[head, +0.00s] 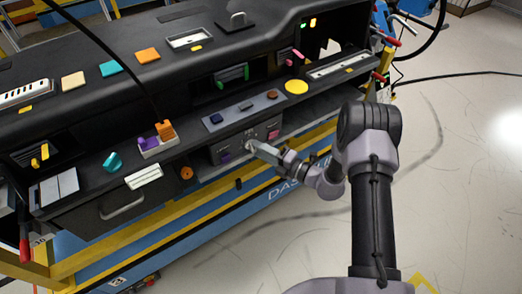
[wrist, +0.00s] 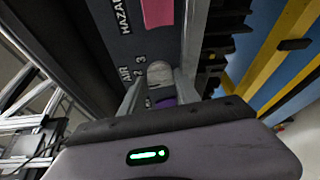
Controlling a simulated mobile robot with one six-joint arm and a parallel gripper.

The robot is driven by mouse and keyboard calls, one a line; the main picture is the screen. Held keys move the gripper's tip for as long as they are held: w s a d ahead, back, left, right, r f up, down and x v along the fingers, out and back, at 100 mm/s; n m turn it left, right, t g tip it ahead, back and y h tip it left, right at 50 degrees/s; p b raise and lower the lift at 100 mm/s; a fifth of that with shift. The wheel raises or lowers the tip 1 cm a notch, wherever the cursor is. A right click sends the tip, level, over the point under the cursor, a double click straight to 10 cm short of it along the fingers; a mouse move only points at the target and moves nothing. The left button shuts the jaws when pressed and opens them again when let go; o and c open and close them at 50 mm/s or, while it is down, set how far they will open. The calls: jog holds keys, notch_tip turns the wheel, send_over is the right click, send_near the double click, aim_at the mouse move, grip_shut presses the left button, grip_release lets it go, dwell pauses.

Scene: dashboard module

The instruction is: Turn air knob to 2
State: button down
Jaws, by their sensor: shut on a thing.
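The air knob (wrist: 159,72) is a light grey round knob on the dark control panel, by the printed word AIR and the numbers 2 and 3. My gripper (wrist: 160,88) is shut on it, one finger at each side. In the head view my gripper (head: 252,146) reaches the panel (head: 232,150) below the dashboard shelf from the right. Its fingers hide much of the knob there. I cannot tell which number the knob points to.
A purple part (wrist: 165,103) lies close to the fingers. A pink part (wrist: 157,12) sits by the word HAZARD. The dashboard shelf (head: 200,138) overhangs the panel, and a yellow and blue frame (head: 225,190) runs below.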

jog(key=c, duration=0.9)
grip_release()
jog(key=p+v, duration=0.4)
jog(key=v, duration=1.3)
jog(key=shift+d, duration=0.25)
